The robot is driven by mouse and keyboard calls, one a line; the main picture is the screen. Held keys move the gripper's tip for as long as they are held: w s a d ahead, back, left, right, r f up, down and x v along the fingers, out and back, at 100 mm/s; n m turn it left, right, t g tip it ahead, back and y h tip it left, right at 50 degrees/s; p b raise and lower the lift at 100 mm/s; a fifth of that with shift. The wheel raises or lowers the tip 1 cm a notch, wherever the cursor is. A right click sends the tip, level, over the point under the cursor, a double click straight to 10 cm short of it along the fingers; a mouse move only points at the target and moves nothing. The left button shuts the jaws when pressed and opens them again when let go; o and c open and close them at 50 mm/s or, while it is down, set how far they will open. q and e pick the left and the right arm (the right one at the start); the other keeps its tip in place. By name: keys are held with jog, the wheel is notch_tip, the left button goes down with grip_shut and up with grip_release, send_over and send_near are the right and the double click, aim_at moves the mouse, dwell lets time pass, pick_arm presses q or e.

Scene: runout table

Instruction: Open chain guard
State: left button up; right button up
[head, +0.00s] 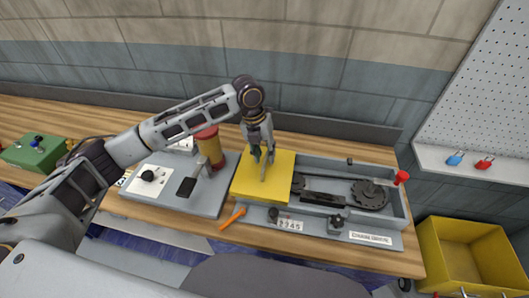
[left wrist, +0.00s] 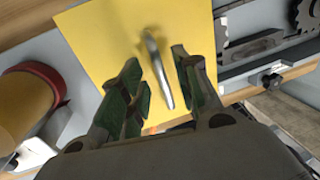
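The chain guard is a flat yellow cover (head: 280,184) over the left part of the grey chain drive tray (head: 330,162). In the left wrist view the yellow cover (left wrist: 100,35) carries a slim metal bar handle (left wrist: 157,68). My left gripper (head: 262,160) points down over the cover. In the left wrist view its green-padded fingers (left wrist: 160,85) are apart, with the handle in the gap between them; I see no finger closed on it. The chain and dark sprocket (head: 369,195) lie uncovered to the right of the cover. My right gripper is not in view.
A grey panel with a red and yellow cylinder (head: 208,145) stands left of the cover. An orange tool (head: 232,218) and a number counter (head: 289,225) are at the front. A red knob (head: 401,177) is at the tray's right end. A yellow bin (head: 438,258) stands right.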

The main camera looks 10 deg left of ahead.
pick_arm(q)
jog(key=shift+f, duration=0.15)
grip_shut()
jog(key=shift+d, duration=0.1)
dwell(0.3)
jog(key=shift+d+p, duration=0.55)
jog(key=shift+d, duration=0.55)
